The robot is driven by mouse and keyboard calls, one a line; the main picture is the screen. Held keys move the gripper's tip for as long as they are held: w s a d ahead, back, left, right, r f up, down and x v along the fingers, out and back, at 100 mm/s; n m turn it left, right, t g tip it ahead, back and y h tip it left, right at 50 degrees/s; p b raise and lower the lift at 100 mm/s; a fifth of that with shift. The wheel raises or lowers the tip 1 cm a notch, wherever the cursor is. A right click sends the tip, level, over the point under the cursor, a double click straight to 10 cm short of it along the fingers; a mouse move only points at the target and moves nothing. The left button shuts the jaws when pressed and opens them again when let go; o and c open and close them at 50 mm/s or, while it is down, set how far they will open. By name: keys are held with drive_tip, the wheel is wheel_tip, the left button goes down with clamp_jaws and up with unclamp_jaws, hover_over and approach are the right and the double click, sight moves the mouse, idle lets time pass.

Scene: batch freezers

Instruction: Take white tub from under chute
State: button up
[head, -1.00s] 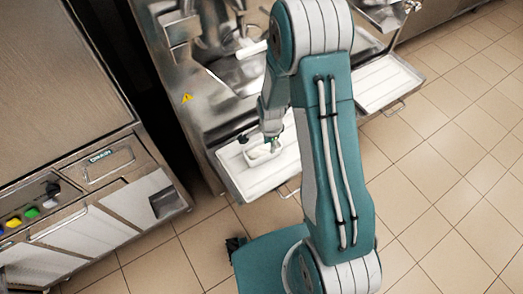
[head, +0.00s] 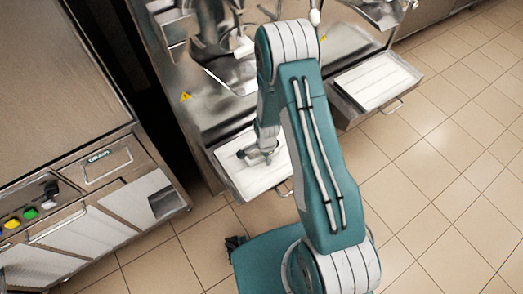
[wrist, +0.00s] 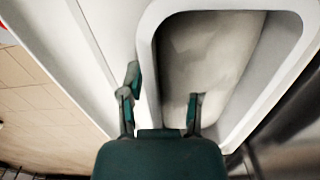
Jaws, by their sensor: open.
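The white tub (wrist: 146,50) fills the upper right of the wrist view, with a rounded rim and pale cream content (wrist: 195,60) inside. My gripper (wrist: 164,88) is open at its left wall. One finger is outside the wall and the other is over the opening, so the fingers straddle the rim; I cannot tell whether they touch it. In the head view my gripper (head: 250,153) is low over the white pull-out shelf (head: 250,182) below the left machine. There the tub is mostly hidden by the gripper and wrist.
The freezer's metal body (head: 205,110) and its chute (head: 243,46) stand behind and above the shelf. A second white shelf (head: 372,80) is to the right. A cabinet with coloured buttons (head: 30,213) is at left. The tiled floor (head: 440,170) at right is clear.

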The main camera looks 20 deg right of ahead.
clamp_jaws()
